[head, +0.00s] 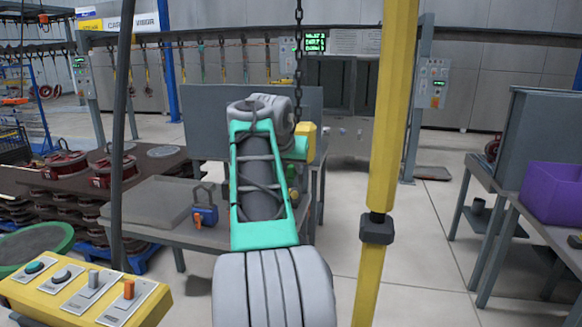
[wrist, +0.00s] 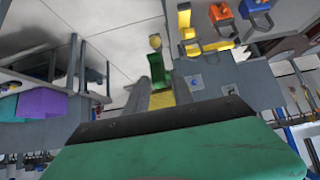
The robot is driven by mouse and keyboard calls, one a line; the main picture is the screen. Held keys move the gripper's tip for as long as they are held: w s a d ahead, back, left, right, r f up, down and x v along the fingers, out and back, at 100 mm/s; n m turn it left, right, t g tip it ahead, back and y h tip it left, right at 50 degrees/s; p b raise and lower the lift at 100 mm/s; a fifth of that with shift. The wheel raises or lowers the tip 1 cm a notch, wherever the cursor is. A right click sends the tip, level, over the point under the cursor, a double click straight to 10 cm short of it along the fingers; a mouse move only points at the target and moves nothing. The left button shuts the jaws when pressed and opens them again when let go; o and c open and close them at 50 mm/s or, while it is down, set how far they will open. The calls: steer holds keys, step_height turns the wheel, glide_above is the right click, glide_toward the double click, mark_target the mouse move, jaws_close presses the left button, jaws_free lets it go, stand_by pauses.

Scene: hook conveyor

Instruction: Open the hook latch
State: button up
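A dark chain (head: 298,60) hangs down behind my teal and grey arm in the head view. A yellow block (head: 306,140) shows just right of the arm, near the chain's lower end. A small green part (head: 291,172) is below it. The hook latch is not clear in either view. My arm hides the gripper in the head view.
A yellow pole (head: 395,110) stands close on the right. A yellow button box (head: 75,297) is at lower left. A grey table (head: 150,205) with a blue padlock (head: 205,216) is behind the arm. A purple crate (head: 552,192) sits on the right bench. Floor between is clear.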

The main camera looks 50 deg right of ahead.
jaws_close()
steer(key=r+p, duration=0.1)
steer(key=p, duration=0.2)
steer(key=y+p, duration=0.1)
steer(key=p, duration=0.2)
steer(key=shift+w+d+r+g, duration=0.1)
steer(key=shift+d+r+g, duration=0.1)
steer(key=shift+r+g, duration=0.15)
steer(key=y+p, duration=0.1)
steer(key=p, duration=0.3)
steer(key=d+g+y+p, duration=0.1)
steer(key=p, duration=0.4)
steer(key=shift+w+r+y, duration=0.2)
steer(key=shift+r+y, duration=0.1)
steer(key=shift+r, duration=0.1)
steer(key=shift+d+f+y+p, duration=0.1)
steer(key=shift+f+y+p, duration=0.2)
steer(key=shift+p, duration=0.65)
steer(key=shift+f, duration=0.15)
steer(key=shift+o, duration=1.2)
jaws_free()
